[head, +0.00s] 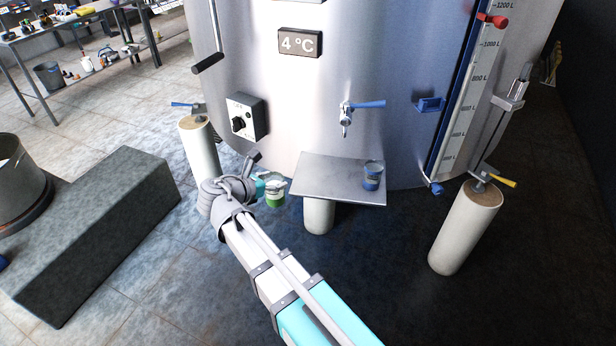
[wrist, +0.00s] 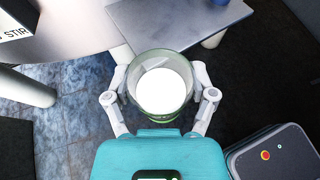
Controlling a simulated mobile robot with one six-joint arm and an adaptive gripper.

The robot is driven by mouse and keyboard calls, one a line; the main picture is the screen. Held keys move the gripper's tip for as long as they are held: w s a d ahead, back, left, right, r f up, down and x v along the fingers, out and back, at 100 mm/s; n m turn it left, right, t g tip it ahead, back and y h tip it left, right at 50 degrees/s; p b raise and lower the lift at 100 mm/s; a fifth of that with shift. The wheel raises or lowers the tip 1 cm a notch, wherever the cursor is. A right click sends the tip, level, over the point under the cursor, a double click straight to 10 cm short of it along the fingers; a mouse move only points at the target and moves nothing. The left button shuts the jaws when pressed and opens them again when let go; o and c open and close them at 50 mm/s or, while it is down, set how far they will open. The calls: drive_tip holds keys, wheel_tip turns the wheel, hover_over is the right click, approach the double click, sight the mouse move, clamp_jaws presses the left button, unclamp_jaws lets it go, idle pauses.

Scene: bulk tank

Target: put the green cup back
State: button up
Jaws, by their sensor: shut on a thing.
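My gripper (wrist: 160,98) is shut on the green cup (wrist: 148,112), with a finger on each side of it. The cup is seen from above in the wrist view and holds something white up to a wide level surface. In the head view the green cup (head: 274,200) hangs in the air just left of the steel shelf (head: 320,172) on the tank's front, roughly upright. Part of it is hidden by my gripper (head: 268,184). A blue cup (head: 372,177) stands on the right part of the shelf.
The steel tank (head: 300,90) rises behind the shelf, with a blue-handled tap (head: 347,118) above it and a control box (head: 246,116) to the left. Pale legs (head: 200,146) carry the tank. A dark block (head: 92,225) lies at left. The shelf's left part is bare.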

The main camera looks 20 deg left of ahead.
drive_tip(key=w+d+r+m+h+p, duration=0.1)
drive_tip(key=w+d+r+p, duration=0.1)
drive_tip(key=d+r+p, duration=0.2)
drive_tip(key=w+d+r+m+g+h+p, duration=0.1)
drive_tip(key=w+d+r+p, duration=0.2)
drive_tip(key=d, duration=0.5)
drive_tip(key=shift+d+r+m+h+p, duration=0.35)
drive_tip(key=shift+r+p, duration=0.2)
drive_tip(key=shift+r, duration=0.35)
drive_tip(key=shift+w, duration=0.2)
drive_tip(key=w+a+f+b, duration=0.8)
drive_tip(key=w+f+b, duration=0.1)
drive_tip(key=w, duration=0.1)
drive_tip(key=shift+w+a+f, duration=0.1)
drive_tip(key=shift+w+f, duration=0.05)
drive_tip(key=shift+w+a+f+b, duration=0.1)
drive_tip(key=shift+a+f+b, duration=0.05)
drive_tip(key=shift+f+b, duration=0.85)
drive_tip(key=shift+w+a+f+b, duration=0.1)
drive_tip(key=shift+f+b, duration=0.8)
drive_tip(key=shift+b, duration=0.15)
